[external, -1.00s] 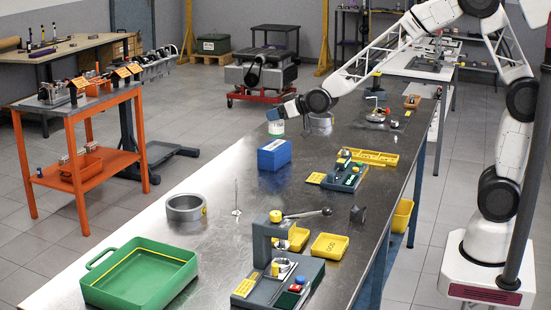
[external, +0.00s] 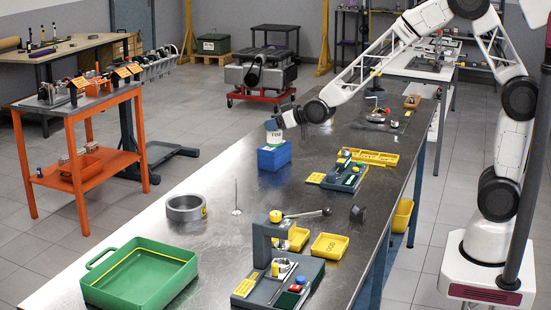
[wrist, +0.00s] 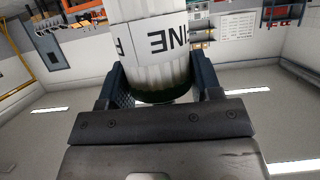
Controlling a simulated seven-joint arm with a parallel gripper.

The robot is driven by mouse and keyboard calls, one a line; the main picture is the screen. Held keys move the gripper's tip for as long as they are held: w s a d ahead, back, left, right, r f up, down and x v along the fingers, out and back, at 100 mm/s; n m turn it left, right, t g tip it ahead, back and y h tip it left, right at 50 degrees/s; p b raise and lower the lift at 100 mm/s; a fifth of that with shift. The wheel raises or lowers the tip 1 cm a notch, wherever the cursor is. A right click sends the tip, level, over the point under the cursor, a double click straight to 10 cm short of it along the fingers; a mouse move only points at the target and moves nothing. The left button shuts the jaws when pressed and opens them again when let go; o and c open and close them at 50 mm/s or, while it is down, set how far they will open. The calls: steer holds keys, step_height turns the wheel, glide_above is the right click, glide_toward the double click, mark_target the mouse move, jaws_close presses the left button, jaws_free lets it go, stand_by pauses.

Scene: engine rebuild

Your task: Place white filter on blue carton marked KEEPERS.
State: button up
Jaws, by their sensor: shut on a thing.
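The white filter (external: 274,138) is upright, directly over the blue carton (external: 274,158) on the long metal bench. Its lower end meets the carton's top in the picture; I cannot tell whether it touches or hangs just above. My gripper (external: 273,126) is shut on the filter's upper end. In the wrist view the filter (wrist: 158,55) sits between the two fingers, with a label reading partly "FINE" upside down. The carton does not show in the wrist view, and its marking is not readable.
On the metal bench (external: 215,245) a grey ring (external: 185,208) and a thin upright rod (external: 237,198) stand nearer the camera. A yellow tray (external: 375,158) and a grey-green fixture (external: 345,176) lie right of the carton. A green bin (external: 140,275) is at the near left.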

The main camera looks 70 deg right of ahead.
stand_by(0.3)
steer(key=o, duration=1)
steer(key=shift+f, duration=0.1)
steer(key=shift+r, duration=0.2)
steer(key=v, duration=1.2)
stand_by(0.4)
steer(key=s+d+r+g, duration=0.1)
steer(key=s+g, duration=1)
steer(key=s, duration=2.8)
steer(key=shift+d+v, duration=0.2)
steer(key=shift+v, duration=0.95)
